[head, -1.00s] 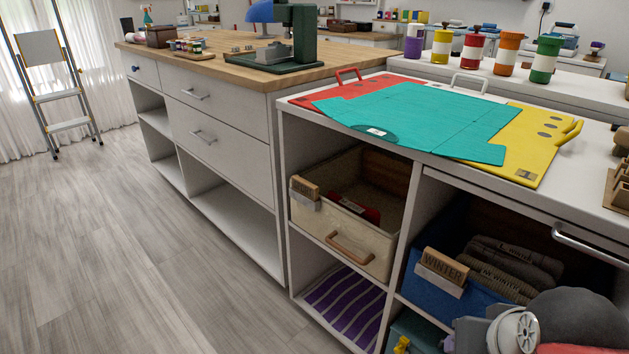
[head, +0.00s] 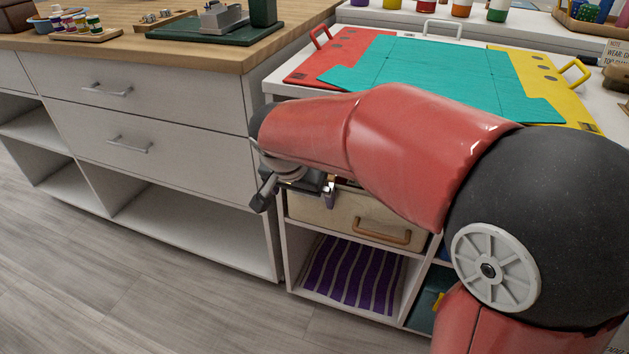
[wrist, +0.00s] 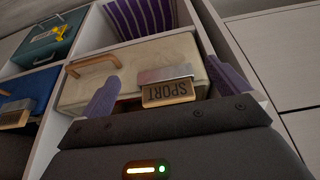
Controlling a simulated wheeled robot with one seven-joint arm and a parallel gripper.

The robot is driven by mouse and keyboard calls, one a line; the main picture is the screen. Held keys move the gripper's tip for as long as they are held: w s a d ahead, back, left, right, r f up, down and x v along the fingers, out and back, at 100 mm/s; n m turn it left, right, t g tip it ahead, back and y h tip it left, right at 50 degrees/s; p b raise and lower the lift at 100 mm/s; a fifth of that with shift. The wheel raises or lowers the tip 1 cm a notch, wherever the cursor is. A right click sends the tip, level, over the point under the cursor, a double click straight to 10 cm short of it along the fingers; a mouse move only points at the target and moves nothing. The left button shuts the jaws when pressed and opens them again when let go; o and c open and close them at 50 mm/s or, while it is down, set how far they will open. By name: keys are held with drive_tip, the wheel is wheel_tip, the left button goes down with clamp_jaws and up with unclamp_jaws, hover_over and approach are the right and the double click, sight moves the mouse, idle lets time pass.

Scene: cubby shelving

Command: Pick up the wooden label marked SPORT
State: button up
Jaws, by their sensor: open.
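The wooden label marked SPORT (wrist: 168,94) appears upside down in the wrist view. It sits in a metal holder (wrist: 165,74) on the front of a cream bin (wrist: 80,92). My gripper (wrist: 161,71) is open, with its purple fingers on either side of the label and nothing held. I cannot tell whether either finger touches the bin. In the head view my gripper (head: 326,188) is at the upper left corner of the cream bin (head: 325,217), below the counter, and the label is hidden behind it.
The cream bin has a wooden handle (head: 384,235). A purple striped cloth (head: 350,273) lies in the cubby below. In the wrist view a blue bin (wrist: 30,90) and a teal box (wrist: 48,40) are in neighbouring cubbies. The counter with teal sheet (head: 440,75) is above.

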drive_tip(key=w+d, duration=0.1)
drive_tip(key=w, duration=0.1)
drive_tip(key=w+d+p, duration=0.1)
drive_tip(key=w, duration=0.4)
drive_tip(key=shift+w+d+f, duration=0.1)
drive_tip(key=shift+d+f, duration=0.25)
drive_tip(key=shift+d, duration=0.05)
drive_tip(key=shift+w+f, duration=0.1)
drive_tip(key=shift+f, duration=0.1)
drive_tip(key=c, duration=0.9)
